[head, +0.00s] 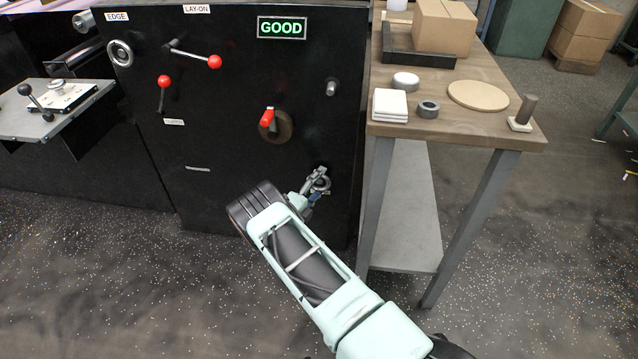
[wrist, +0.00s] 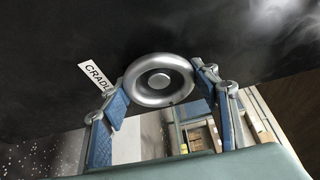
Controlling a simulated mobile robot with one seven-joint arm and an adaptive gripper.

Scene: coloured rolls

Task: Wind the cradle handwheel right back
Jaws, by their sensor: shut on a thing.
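The cradle handwheel (wrist: 158,98) is a round silver wheel with a central hub, set on the black machine face beside a white label reading CRADL, the rest of it hidden. In the wrist view my gripper (wrist: 160,84) has one blue-padded finger on each side of the wheel, shut on its rim. In the head view my gripper (head: 309,190) is at the lower right of the machine front. The handwheel (head: 321,184) is small there and partly hidden by the fingers.
The wooden workbench (head: 490,85) stands close on the right, its legs near my arm. Above the wheel are a red-handled lever (head: 267,118) on a round disc and a lit GOOD sign (head: 282,27). Another handwheel (head: 120,53) is at the upper left, by EDGE.

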